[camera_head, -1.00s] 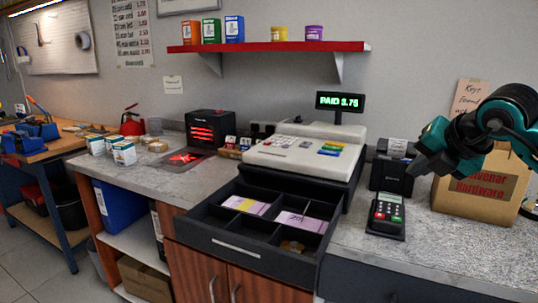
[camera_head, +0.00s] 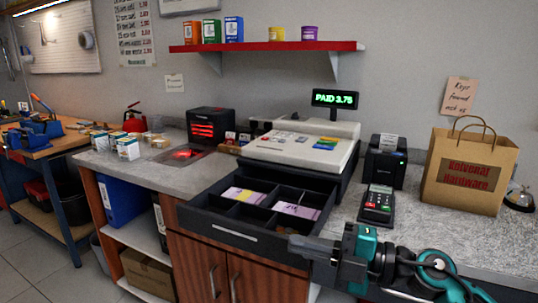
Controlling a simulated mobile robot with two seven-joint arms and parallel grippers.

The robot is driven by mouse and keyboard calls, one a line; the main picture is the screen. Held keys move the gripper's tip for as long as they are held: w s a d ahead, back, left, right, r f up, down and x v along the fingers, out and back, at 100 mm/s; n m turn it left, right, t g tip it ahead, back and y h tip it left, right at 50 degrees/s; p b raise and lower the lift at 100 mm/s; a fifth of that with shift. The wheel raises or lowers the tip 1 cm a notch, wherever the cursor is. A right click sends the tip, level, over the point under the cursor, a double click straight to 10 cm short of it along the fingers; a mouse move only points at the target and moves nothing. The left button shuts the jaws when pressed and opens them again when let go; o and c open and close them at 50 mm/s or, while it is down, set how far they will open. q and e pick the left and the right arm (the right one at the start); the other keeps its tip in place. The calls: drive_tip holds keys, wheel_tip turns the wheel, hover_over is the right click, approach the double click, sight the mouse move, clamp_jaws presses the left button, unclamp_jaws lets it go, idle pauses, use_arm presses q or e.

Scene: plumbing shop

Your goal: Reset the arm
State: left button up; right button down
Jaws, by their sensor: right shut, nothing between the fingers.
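My right arm comes in from the lower right. My right gripper (camera_head: 298,243) is teal and dark grey, and it is shut and empty. In the picture its tips overlap the right front corner of the open cash drawer (camera_head: 232,233); I cannot tell if they touch it. The drawer is black, sticks out under the cash register (camera_head: 298,150), and holds banknotes (camera_head: 297,210) in its compartments. The register's green display (camera_head: 335,98) reads PAID 3.75. My left gripper is not in view.
A card terminal (camera_head: 378,203), a receipt printer (camera_head: 385,165), a paper bag (camera_head: 466,175) and a bell (camera_head: 519,199) stand on the right counter. Small boxes (camera_head: 128,148) stand on the left counter. A red shelf (camera_head: 270,46) hangs on the wall.

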drive_tip(key=s+d+f+m+t+h, duration=0.1)
drive_tip(key=d+f+m+t+h, duration=0.35)
drive_tip(key=f+m, duration=0.4)
drive_tip(key=s+d+f+m+t+h, duration=0.25)
drive_tip(key=f+m+t+h, duration=0.3)
drive_tip(key=m, duration=0.55)
drive_tip(key=s+d+f+m+g+h, duration=0.2)
drive_tip(key=s+f+m+g, duration=0.1)
drive_tip(key=s+f, duration=0.3)
drive_tip(key=s+d+f+m+g+h, duration=0.2)
drive_tip(key=s+f, duration=0.5)
drive_tip(key=f, duration=0.4)
drive_tip(key=shift+s+d+f+m+g+h, duration=0.25)
drive_tip(key=shift+m+g+h, duration=0.2)
drive_tip(key=shift+m, duration=0.6)
drive_tip(key=shift+w, duration=0.1)
